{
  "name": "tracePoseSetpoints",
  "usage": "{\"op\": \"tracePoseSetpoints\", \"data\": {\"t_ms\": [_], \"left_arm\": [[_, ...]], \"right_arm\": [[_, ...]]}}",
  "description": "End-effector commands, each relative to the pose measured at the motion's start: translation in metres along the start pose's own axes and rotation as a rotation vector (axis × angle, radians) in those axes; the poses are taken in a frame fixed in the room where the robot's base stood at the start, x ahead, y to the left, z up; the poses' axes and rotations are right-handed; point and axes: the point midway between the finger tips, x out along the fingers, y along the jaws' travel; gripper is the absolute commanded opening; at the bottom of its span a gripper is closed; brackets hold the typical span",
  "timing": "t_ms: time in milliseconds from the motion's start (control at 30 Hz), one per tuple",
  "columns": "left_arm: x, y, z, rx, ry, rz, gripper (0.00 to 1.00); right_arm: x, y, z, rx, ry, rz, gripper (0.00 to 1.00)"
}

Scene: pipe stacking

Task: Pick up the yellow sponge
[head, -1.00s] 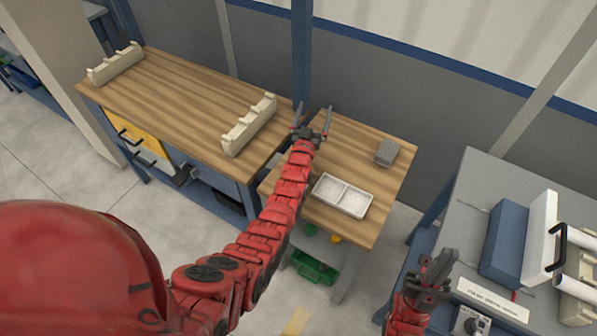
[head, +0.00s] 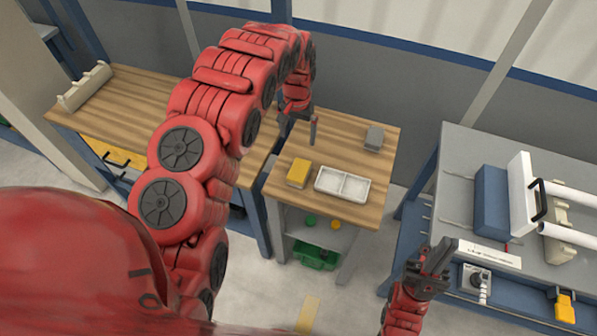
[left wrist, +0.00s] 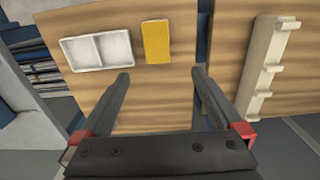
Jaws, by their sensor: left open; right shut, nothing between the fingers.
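The yellow sponge (head: 298,172) lies flat on the small wooden table (head: 350,128), just left of the white two-part tray (head: 343,184). In the left wrist view the sponge (left wrist: 156,42) shows ahead of the fingers, a little left of the middle between them. My left gripper (head: 298,134) is open and empty. It hangs above the table, behind the sponge in the head view and apart from it. My right gripper (head: 437,258) is shut and empty, low beside the grey bench on the right.
A grey block (head: 374,138) lies at the table's back right. The grey bench (head: 455,165) on the right bears a blue box (head: 491,201) and white pipes (head: 570,197). A cream rack (head: 85,86) stands on the left workbench. A green crate (head: 314,254) sits below the table.

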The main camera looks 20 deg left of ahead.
Motion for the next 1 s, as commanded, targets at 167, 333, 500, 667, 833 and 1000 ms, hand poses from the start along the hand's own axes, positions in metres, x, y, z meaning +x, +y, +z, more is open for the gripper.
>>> {"op": "tracePoseSetpoints", "data": {"t_ms": [167,333,500,667,833,1000], "left_arm": [[0.018,0.000,0.003,-0.001,-0.008,0.000,1.00],[0.052,0.001,0.002,0.000,-0.006,0.000,1.00],[0.085,0.000,0.002,-0.001,-0.005,0.000,1.00],[0.101,0.001,0.003,-0.001,-0.008,0.001,1.00],[0.119,0.001,0.002,-0.001,-0.005,0.000,1.00],[0.126,0.002,0.001,-0.001,-0.004,0.000,1.00]], "right_arm": [[-0.019,-0.001,0.003,0.000,0.000,0.000,0.00],[-0.051,-0.003,0.009,0.000,0.000,0.000,0.00],[-0.084,-0.004,0.014,0.000,0.000,0.000,0.00],[-0.057,-0.003,0.010,0.000,0.000,0.000,0.00],[-0.052,-0.003,0.009,0.000,0.000,0.000,0.00],[-0.046,-0.002,0.008,0.000,0.000,0.000,0.00]]}}
